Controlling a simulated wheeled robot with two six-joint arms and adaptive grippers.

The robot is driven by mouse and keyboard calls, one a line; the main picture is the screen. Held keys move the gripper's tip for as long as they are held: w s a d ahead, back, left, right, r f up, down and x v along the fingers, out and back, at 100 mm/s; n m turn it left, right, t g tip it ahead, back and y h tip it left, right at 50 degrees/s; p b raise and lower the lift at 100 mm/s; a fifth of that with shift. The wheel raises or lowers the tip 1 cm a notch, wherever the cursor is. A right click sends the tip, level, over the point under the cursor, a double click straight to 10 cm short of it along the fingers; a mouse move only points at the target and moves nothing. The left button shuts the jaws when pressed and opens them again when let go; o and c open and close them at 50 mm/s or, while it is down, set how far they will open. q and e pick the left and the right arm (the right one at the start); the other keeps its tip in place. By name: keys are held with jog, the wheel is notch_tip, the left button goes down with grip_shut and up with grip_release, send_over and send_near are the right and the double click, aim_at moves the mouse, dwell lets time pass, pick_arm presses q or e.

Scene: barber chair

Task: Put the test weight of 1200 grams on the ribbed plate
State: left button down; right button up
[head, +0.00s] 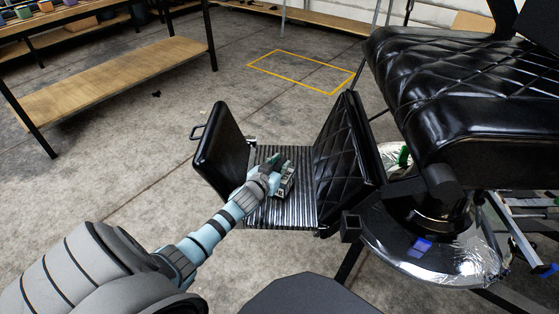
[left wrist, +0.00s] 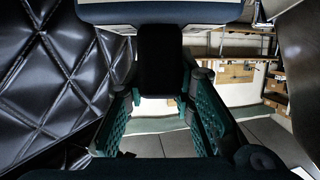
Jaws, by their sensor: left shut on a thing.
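The ribbed plate (head: 301,211) is a grey, ridged footrest between two black padded sides. My left gripper (head: 281,175) is over it in the head view, near its middle. In the left wrist view my left gripper's green latticed fingers (left wrist: 163,105) stand on either side of a dark block with rounded corners, the test weight (left wrist: 160,58), and are shut on it. No marking is readable on it. In the head view the gripper hides most of it. I cannot tell whether it touches the plate. My right gripper is not in view.
A quilted black pad (head: 341,150) rises right of the plate and a smaller black pad (head: 222,150) left of it. The barber chair seat (head: 465,90) overhangs at the right above a shiny round base (head: 440,255). A wooden shelf (head: 115,85) stands behind at the left.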

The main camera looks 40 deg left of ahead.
pick_arm(q)
jog(key=shift+w, duration=0.1)
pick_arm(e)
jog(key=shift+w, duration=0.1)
pick_arm(q)
jog(key=c, duration=1.7)
grip_release()
jog(key=shift+f, duration=0.15)
jog(key=o, duration=0.3)
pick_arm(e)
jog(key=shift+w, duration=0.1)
pick_arm(q)
jog(key=shift+o, duration=0.2)
jog(key=p+v, duration=0.2)
jog(key=v, duration=1)
jog(key=shift+r+p, duration=0.2)
jog(key=shift+p, duration=0.15)
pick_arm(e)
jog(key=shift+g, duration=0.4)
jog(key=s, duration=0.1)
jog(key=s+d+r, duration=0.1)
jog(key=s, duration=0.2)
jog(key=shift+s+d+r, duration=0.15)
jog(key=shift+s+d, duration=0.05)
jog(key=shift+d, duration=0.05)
